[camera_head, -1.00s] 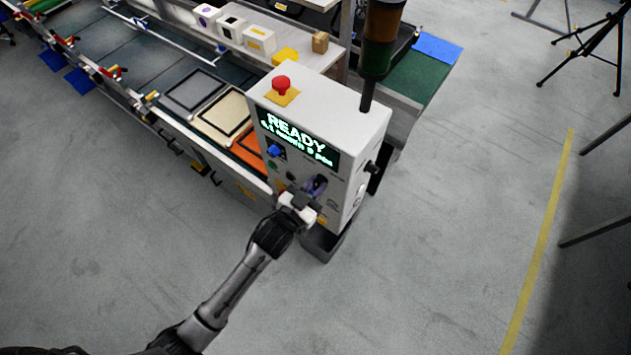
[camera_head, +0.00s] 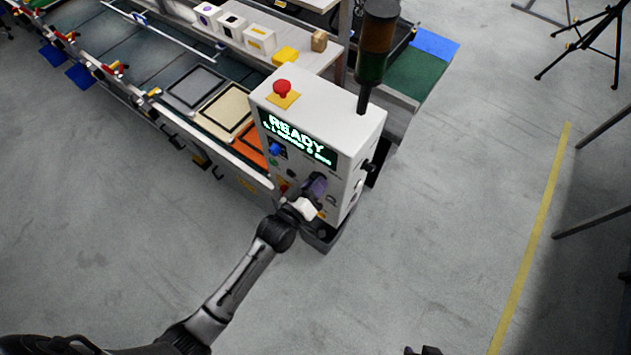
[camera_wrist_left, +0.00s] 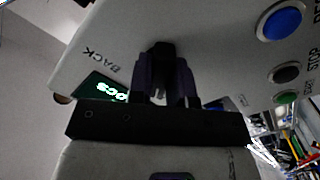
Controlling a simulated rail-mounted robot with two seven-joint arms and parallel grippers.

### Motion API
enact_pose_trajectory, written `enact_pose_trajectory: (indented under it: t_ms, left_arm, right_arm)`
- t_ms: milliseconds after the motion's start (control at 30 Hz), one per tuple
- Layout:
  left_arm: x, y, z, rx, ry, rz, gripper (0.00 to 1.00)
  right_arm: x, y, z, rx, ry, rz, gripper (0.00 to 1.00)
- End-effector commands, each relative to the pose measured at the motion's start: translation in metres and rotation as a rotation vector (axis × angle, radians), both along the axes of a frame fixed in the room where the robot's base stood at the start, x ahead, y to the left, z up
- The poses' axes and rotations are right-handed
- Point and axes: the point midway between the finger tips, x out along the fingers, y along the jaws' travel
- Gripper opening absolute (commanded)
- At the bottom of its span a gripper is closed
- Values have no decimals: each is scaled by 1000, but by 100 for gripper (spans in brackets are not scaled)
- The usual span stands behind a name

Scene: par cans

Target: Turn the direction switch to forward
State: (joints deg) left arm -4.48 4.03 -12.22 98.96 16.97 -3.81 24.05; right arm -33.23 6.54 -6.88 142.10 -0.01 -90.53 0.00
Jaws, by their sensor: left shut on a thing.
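The direction switch (camera_wrist_left: 162,50) is a small black knob on the front of the white control box (camera_head: 345,112). In the left wrist view it sits between the two dark purple fingers of my left gripper (camera_wrist_left: 163,80), which are shut on it. The word BACK is printed on the panel left of the switch; a forward label is not readable. In the head view my left gripper (camera_head: 316,186) is at the lower front of the box and covers the switch, so its exact angle is hidden there. A small dark part at the bottom edge may be my right gripper (camera_head: 424,350).
The box carries a READY display (camera_head: 298,137), a red emergency button (camera_head: 282,88), a blue button (camera_head: 275,150) and a dark signal tower (camera_head: 377,45). A conveyor line with coloured panels (camera_head: 196,90) lies to the left.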

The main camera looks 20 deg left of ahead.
Motion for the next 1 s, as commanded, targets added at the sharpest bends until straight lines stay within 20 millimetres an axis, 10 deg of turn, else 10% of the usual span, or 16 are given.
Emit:
enact_pose_trajectory:
  t_ms: [667, 700, 1000]
  left_arm:
    - [0, 0, -1, -51, 15, 0, 0]
    - [0, 0, -1, -52, 15, 0, 22]
    - [0, 0, 0, -49, 13, -1, 45]
  right_arm:
    - [0, -3, 2, -11, 0, 7, 43]
    - [0, -3, 2, -11, 0, 7, 43]
    - [0, -3, 2, -10, 1, 6, 43]
